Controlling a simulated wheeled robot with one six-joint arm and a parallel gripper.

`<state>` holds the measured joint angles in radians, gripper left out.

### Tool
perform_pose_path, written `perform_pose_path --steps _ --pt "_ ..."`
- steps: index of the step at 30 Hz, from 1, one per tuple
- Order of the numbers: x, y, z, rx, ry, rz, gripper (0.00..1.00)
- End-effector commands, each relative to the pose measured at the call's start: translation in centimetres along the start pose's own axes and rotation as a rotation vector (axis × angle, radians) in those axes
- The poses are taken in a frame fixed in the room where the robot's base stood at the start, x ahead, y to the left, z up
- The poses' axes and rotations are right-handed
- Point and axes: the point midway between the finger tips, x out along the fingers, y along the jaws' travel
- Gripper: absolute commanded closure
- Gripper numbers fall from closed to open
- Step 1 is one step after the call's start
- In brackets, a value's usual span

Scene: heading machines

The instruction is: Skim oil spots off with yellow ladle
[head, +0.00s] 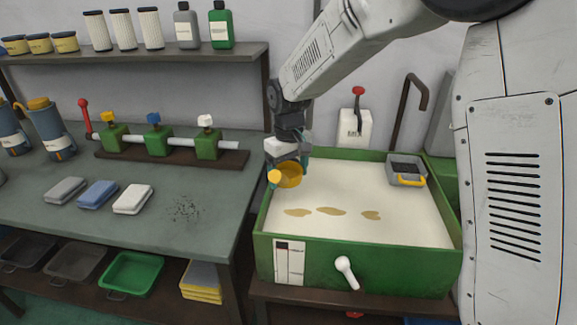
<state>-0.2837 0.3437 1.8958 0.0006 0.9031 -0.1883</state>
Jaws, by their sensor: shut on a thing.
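A green tank (355,260) holds pale, milky liquid. Several tan oil spots lie in a row on the liquid toward the tank's front: a left one (298,212), a middle one (331,211) and a right one (371,215). My gripper (286,160) is above the tank's back left corner, shut on the yellow ladle (289,176). The ladle's bowl hangs over the left side of the tank, behind the left spot. Whether it touches the liquid I cannot tell. My gripper's fingers partly hide the ladle's handle.
A grey basket with a yellow handle (407,172) sits at the tank's back right corner. A white lever (346,271) sticks out from the tank's front. Left of the tank, a bench (215,222) carries green valves (159,141) and several blocks (98,193).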

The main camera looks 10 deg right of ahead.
Motion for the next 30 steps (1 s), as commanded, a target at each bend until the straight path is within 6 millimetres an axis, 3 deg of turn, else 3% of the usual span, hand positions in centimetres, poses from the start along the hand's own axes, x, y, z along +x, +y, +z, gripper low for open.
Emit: perform_pose_path --steps 30 --pt "7.2 0.0 0.0 0.000 -0.002 0.000 0.40"
